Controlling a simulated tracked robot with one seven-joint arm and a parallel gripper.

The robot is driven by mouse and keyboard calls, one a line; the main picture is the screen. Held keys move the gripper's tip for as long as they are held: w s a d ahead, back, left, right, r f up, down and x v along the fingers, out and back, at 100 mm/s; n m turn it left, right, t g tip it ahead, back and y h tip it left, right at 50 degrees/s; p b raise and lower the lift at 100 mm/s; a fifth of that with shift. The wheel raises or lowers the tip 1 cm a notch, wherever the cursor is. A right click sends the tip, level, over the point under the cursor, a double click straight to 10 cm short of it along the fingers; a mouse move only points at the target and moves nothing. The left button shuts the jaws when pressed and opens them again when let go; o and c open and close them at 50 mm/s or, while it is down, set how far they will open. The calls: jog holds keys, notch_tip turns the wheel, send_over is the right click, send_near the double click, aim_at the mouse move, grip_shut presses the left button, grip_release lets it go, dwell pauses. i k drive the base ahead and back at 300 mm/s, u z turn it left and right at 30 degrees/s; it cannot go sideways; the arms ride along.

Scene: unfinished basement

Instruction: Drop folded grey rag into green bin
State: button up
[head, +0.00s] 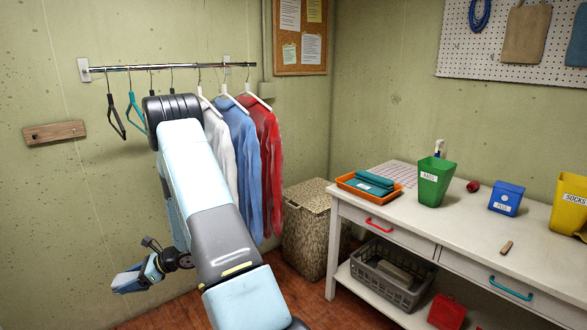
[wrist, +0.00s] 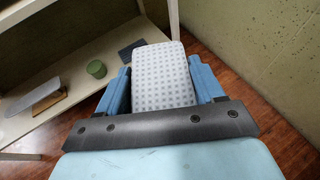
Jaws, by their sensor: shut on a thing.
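My gripper (wrist: 162,78) is shut on a folded pale grey rag with a small square pattern (wrist: 164,62). The rag sits between the two blue fingers and extends out beyond them. In the head view my gripper (head: 124,284) is low at the left, well away from the workbench, and the rag cannot be made out there. The green bin (head: 434,186) stands upright on the workbench at the right, with a white label. Its inside is mostly hidden.
The white workbench (head: 400,214) also holds an orange tray (head: 365,196) with folded teal cloths, a blue bin (head: 506,199) and a yellow bin (head: 567,204). A wicker hamper (head: 306,228) stands beside it. Shirts (head: 243,155) hang behind my arm. The wrist view shows shelving (wrist: 72,62) at left.

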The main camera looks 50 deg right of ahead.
aim_at(427, 203)
jog(key=u, duration=1.55)
jog(key=i, duration=0.25)
jog(key=z, duration=3.15)
